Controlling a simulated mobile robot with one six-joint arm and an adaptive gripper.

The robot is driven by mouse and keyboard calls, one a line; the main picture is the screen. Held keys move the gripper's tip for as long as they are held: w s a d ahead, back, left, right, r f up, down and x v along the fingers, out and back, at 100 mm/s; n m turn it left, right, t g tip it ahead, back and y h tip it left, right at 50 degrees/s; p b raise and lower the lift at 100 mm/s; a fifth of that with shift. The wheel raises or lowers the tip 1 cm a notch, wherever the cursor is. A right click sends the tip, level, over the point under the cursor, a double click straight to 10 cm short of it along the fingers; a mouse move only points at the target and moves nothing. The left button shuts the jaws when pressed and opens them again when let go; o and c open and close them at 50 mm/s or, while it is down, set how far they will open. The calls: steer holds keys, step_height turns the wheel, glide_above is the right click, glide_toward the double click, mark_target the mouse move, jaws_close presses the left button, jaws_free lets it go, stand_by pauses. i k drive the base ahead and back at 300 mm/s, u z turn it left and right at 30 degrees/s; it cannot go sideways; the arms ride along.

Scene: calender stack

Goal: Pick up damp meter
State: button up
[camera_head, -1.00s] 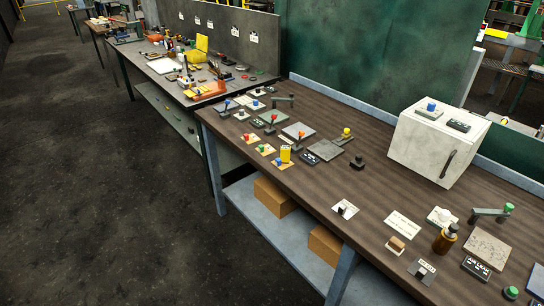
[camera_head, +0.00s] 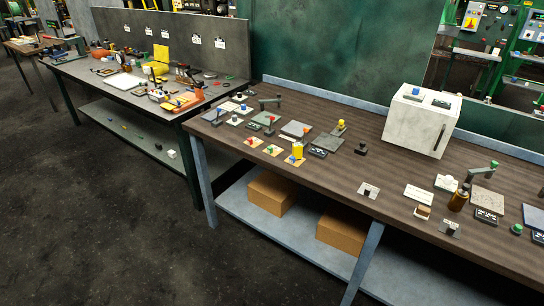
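I cannot tell for sure which item is the damp meter. A small upright yellow block (camera_head: 297,152) stands near the front edge of the brown workbench (camera_head: 330,185), among small plates with coloured knobs. On the grey bench (camera_head: 90,73) at the left, a yellow upright panel (camera_head: 162,53) and a yellow rounded object (camera_head: 154,69) stand among many tools too small to make out. My gripper is not in view.
A white cabinet (camera_head: 413,125) stands at the brown bench's right rear. A brown bottle (camera_head: 459,198) is near its right part. Cardboard boxes (camera_head: 272,192) sit on the lower shelf. The dark floor (camera_head: 110,220) in front is clear.

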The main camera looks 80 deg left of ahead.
mark_target(297, 147)
steer(key=z, duration=0.35)
steer(key=k, duration=0.35)
steer(key=u, duration=2.25)
steer(key=i, duration=1)
steer(key=z, duration=0.05)
steer(key=k, duration=0.15)
steer(key=u, duration=0.2)
